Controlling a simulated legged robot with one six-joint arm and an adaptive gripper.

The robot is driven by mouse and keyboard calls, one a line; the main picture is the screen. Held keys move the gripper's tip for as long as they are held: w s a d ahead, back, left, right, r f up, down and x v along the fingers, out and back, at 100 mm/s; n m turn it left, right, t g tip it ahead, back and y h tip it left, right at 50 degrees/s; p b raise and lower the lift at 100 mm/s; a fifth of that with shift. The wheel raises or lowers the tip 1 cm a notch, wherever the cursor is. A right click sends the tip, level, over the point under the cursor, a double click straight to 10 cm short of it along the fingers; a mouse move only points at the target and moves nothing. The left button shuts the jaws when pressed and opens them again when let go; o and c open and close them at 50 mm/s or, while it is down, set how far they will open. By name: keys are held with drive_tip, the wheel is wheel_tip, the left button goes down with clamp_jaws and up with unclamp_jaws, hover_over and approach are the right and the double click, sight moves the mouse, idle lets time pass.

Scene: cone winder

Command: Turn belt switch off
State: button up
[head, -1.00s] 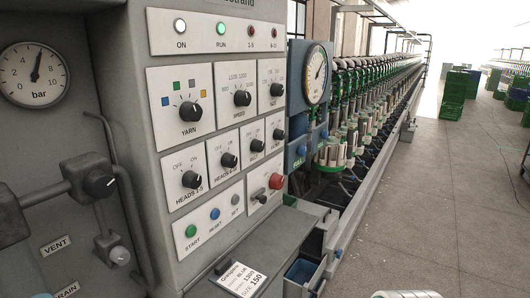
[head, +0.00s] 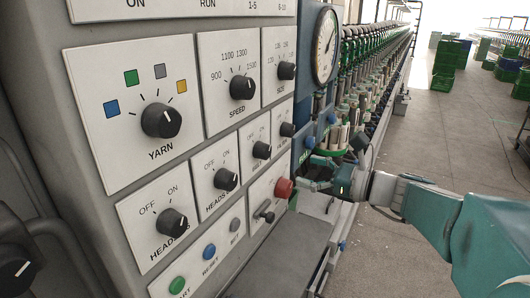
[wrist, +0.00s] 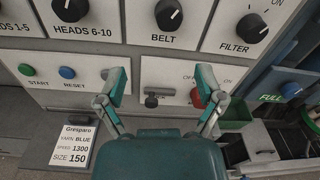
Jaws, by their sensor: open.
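The belt switch is a black rotary knob (wrist: 169,15) above the label BELT at the top of the wrist view. Its white mark seems to lean up and right; its own OFF and ON words are cut off there. In the head view the belt knob (head: 262,149) sits between the heads 6-10 and filter knobs. My gripper (wrist: 160,85) is open and empty, its fingers spread below the belt knob and apart from it. In the head view my gripper (head: 308,178) is at the panel's right side, near the red button.
The red button (wrist: 197,97) is partly hidden behind my right finger. A small black lever (wrist: 152,101) shows between the fingers. The heads 6-10 knob (wrist: 71,9) and filter knob (wrist: 250,28) flank the belt knob. A grey ledge (head: 275,262) juts out below the panel.

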sight(268, 154)
drive_tip(key=shift+m+t, duration=0.3)
drive_tip(key=shift+m, duration=0.1)
drive_tip(key=x, duration=1.1)
drive_tip(key=shift+w+d+r, duration=0.25)
drive_tip(key=shift+w+r, duration=0.05)
drive_tip(key=shift+w, duration=0.05)
drive_tip(key=shift+c, duration=0.4)
drive_tip(key=c, duration=1.1)
